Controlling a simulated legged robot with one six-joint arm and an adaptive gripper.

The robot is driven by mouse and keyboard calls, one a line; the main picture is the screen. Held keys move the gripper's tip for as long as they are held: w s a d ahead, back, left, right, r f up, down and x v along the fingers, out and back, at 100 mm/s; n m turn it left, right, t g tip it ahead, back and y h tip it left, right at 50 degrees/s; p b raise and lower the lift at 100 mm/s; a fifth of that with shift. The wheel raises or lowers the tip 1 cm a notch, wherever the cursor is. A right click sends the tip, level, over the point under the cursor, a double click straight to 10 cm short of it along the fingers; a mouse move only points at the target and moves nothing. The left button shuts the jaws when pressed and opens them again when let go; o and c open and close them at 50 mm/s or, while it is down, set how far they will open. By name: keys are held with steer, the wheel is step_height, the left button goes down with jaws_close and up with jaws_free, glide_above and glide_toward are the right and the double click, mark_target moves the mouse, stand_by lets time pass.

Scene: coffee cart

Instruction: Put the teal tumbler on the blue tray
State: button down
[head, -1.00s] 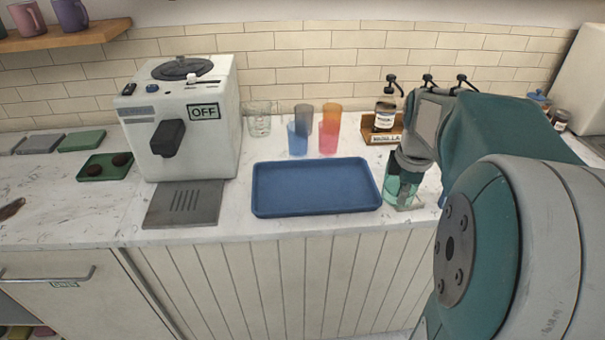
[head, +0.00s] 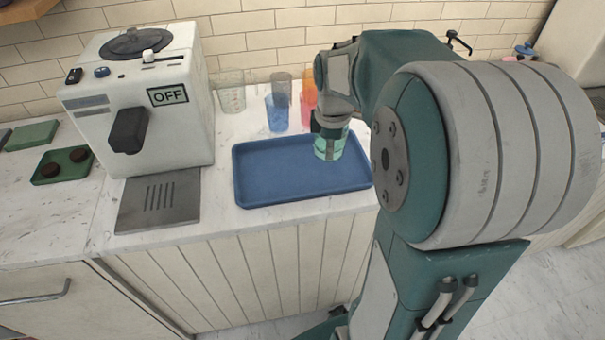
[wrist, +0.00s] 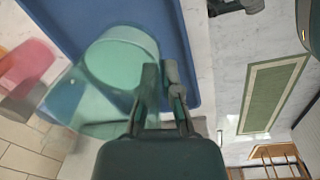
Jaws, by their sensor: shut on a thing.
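The teal tumbler (head: 328,150) is a clear green cup at the right part of the blue tray (head: 270,196) in the head view. My gripper (head: 329,124) is shut on it from above. In the wrist view, my gripper (wrist: 165,88) has its fingers at the wall of the teal tumbler (wrist: 118,68), with the blue tray (wrist: 186,30) behind it. The tumbler is over the tray or touching it; I cannot tell which. The arm hides part of the tumbler's upper side.
A blue cup (head: 275,116), a grey cup (head: 282,86) and a partly hidden orange-red cup (head: 308,108) stand behind the tray. A clear measuring glass (head: 231,93) stands left of them. The coffee machine (head: 150,100) is left of the tray. The tray's left part is bare.

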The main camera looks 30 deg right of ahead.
steer(key=w+a+f, duration=0.2)
steer(key=a+f, duration=0.1)
steer(key=w+a+f, duration=0.1)
steer(key=f, duration=0.1)
steer(key=shift+a+f, duration=0.15)
steer(key=f, duration=0.3)
steer(key=shift+w+a, duration=0.2)
steer(key=shift+a, duration=0.1)
steer(key=shift+f, duration=0.5)
steer(key=c, duration=0.8)
jaws_free()
steer(key=shift+f, duration=0.1)
